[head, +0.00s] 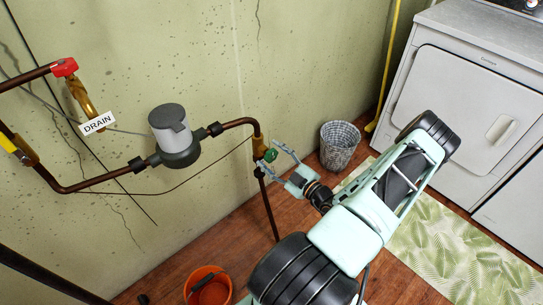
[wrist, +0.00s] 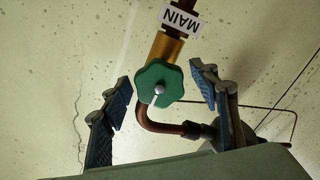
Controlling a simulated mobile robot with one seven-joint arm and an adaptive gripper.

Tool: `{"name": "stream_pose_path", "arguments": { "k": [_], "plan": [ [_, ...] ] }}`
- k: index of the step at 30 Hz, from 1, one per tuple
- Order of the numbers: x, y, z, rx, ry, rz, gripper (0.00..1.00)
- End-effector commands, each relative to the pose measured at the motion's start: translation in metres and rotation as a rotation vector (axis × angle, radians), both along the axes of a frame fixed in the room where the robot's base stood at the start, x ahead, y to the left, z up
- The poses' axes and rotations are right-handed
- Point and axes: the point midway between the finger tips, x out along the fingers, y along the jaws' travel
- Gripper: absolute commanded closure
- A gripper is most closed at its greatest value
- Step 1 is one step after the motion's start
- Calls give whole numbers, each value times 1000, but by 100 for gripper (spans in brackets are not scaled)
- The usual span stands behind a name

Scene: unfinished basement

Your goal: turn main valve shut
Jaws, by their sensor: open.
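The main valve has a green scalloped handwheel (wrist: 158,84) on a brass body (wrist: 166,46), below a white tag reading MAIN (wrist: 181,20), which appears upside down in the wrist view. In the head view the green handwheel (head: 270,155) is on the vertical copper pipe by the wall. My gripper (head: 278,162) is open at the handwheel. In the wrist view my gripper (wrist: 160,97) has one finger on each side of the wheel, with gaps visible on both sides. I cannot tell how far the fingertips are from the wheel in depth.
A red-handled valve (head: 65,68) with a DRAIN tag (head: 98,123) and a grey meter (head: 172,130) are on the piping at left. A wire basket (head: 339,145) stands by the wall. An orange bucket (head: 208,288) is on the floor. A white dryer (head: 470,95) is at right.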

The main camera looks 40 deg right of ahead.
Motion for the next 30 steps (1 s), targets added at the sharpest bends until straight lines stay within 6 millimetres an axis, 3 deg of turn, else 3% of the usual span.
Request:
{"name": "stream_pose_path", "arguments": {
  "k": [5,18,24,30],
  "plan": [
    [-16,-2,0,0,2,-3,44],
    [-102,-9,0,0,2,-3,44],
    [-118,-10,0,0,0,-1,44],
    [-120,-9,0,1,1,-1,44]
  ]
}}
